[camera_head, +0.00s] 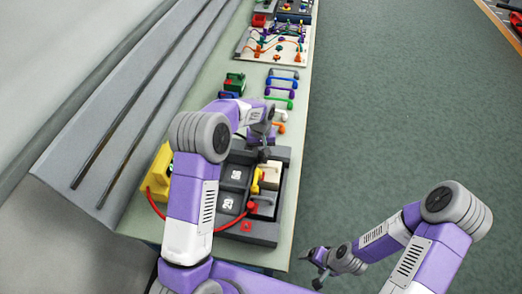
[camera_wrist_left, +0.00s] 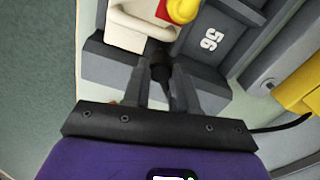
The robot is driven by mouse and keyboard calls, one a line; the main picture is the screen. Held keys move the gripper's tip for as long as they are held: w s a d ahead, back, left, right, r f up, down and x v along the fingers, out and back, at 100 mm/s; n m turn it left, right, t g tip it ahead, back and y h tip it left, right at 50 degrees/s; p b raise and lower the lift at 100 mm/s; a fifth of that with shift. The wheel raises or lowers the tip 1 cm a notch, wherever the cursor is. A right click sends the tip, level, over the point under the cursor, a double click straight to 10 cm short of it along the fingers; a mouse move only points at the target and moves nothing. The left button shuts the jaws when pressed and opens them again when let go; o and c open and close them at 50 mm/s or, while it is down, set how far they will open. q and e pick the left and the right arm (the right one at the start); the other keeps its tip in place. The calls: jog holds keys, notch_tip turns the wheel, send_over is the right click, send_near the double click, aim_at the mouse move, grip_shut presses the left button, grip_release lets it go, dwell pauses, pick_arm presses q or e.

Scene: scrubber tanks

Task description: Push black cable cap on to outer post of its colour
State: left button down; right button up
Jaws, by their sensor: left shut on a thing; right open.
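My left gripper (camera_head: 264,156) is over the far end of the dark battery tray (camera_head: 262,237). It is shut on the black cable cap, a small dark piece between the fingertips in the left wrist view (camera_wrist_left: 160,68). A black cable (camera_wrist_left: 285,126) runs in from the yellow box (camera_wrist_left: 302,92) at the right of that view. The cap is at the grey tray edge, beside the battery marked 56 (camera_wrist_left: 213,38). I cannot make out the black outer post; the fingers and cap may hide it. My right gripper (camera_head: 318,270) is open and empty, off the table.
The yellow box (camera_head: 158,177) stands left of the tray with a red cable (camera_head: 150,203) leading to a red cap (camera_head: 251,206). A yellow piece (camera_head: 256,181) stands between the batteries. Several coloured handles (camera_head: 281,93) lie farther back.

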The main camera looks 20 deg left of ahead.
pick_arm(q)
jog(key=shift+f, duration=0.15)
jog(key=shift+f+b, duration=0.7)
jog(key=shift+f, duration=0.2)
jog(key=shift+c, duration=1.7)
grip_release()
jog(key=shift+r, duration=0.15)
notch_tip(320, 180, up, 8)
jog(key=p, duration=0.5)
jog(key=shift+r+p, duration=0.25)
jog(key=shift+p, duration=0.1)
jog(key=shift+f, duration=0.1)
